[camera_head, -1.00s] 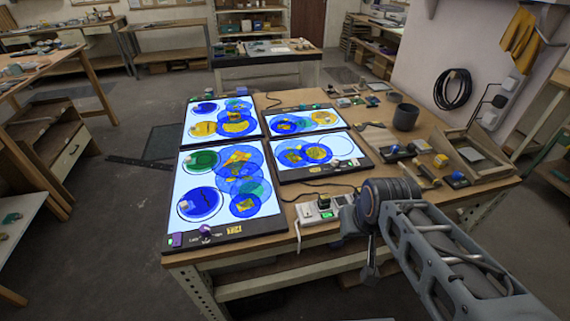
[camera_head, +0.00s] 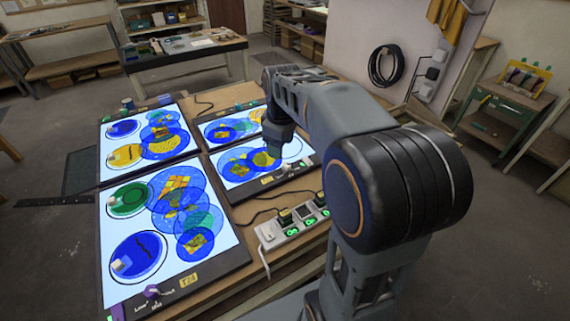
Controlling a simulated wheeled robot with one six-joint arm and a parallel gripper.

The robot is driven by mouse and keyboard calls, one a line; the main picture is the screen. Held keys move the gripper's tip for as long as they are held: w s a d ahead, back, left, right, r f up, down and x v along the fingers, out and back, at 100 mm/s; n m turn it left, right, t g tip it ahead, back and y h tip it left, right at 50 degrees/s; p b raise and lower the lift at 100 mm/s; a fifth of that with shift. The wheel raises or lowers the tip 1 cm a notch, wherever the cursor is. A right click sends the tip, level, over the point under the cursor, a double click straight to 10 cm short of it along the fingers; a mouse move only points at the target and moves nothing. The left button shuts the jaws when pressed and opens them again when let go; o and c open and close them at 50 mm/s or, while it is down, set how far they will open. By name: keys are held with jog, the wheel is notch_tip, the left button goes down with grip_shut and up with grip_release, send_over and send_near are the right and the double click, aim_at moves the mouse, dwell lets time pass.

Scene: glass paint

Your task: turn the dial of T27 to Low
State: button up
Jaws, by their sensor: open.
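Several lit panels lie on the table. The near left panel (camera_head: 114,240) has a purple dial (camera_head: 151,291) on its dark front edge, with small printed words around it, one seeming to be Low. Its yellow label (camera_head: 188,279) looks like T24, but I cannot read it surely. The near right panel (camera_head: 232,183) has a small tag (camera_head: 267,180) and a light dial (camera_head: 286,168) on its front edge; I cannot read the tag or the dial's setting. I cannot tell which panel is T27. My gripper (camera_head: 268,152) is open, pointing down over the near right panel, its fingertips hard to make out.
A white power strip (camera_head: 270,234) with dark plugs and green lights lies in front of the near right panel. Cables run around it. Two further panels (camera_head: 105,160) (camera_head: 206,133) lie behind. My arm hides the table's right side.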

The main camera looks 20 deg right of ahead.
aim_at(286, 164)
jog(key=w+d+f+n+g, duration=0.1)
jog(key=w+d+f+n, duration=0.3)
jog(key=w, duration=0.3)
jog(key=shift+n, duration=0.3)
jog(key=f, duration=0.8)
jog(key=d+f, duration=0.1)
jog(key=f, duration=0.3)
jog(key=shift+w+d, duration=0.1)
jog(key=shift+w, duration=0.15)
jog(key=shift+c, duration=0.4)
jog(key=c, duration=0.9)
jog(key=shift+o, duration=0.2)
